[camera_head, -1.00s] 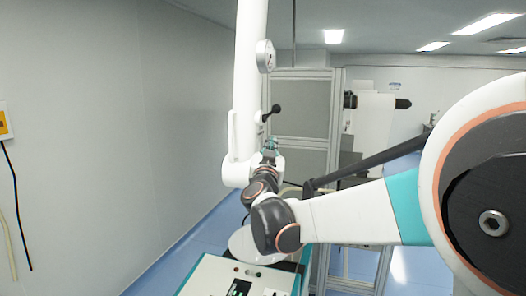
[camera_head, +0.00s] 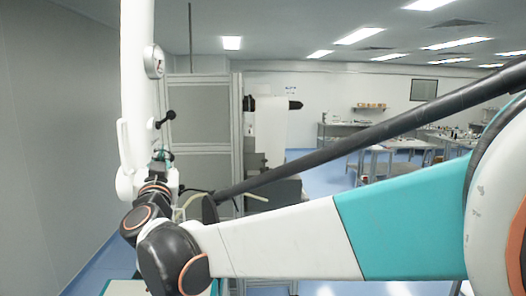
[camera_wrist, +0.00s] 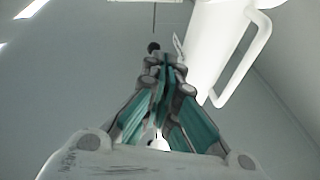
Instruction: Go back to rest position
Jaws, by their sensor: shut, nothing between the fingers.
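My gripper (camera_head: 161,155) is small in the head view, at the end of my arm on the left, beside a white upright column (camera_head: 134,80). In the wrist view my gripper (camera_wrist: 166,62) points up the picture, its teal fingers together and nothing seen between them. The white column's lower part, with a loop handle (camera_wrist: 245,60), stands just right of and beyond the fingertips. A black knob (camera_wrist: 153,47) shows close to the tips; I cannot tell whether they touch it.
A round gauge (camera_head: 154,61) and a black-knobbed lever (camera_head: 165,118) are on the column. A grey framed cabinet (camera_head: 198,110) stands behind. A plain wall (camera_head: 60,130) is at left. Tables (camera_head: 400,160) stand far off at right, with open blue floor before them.

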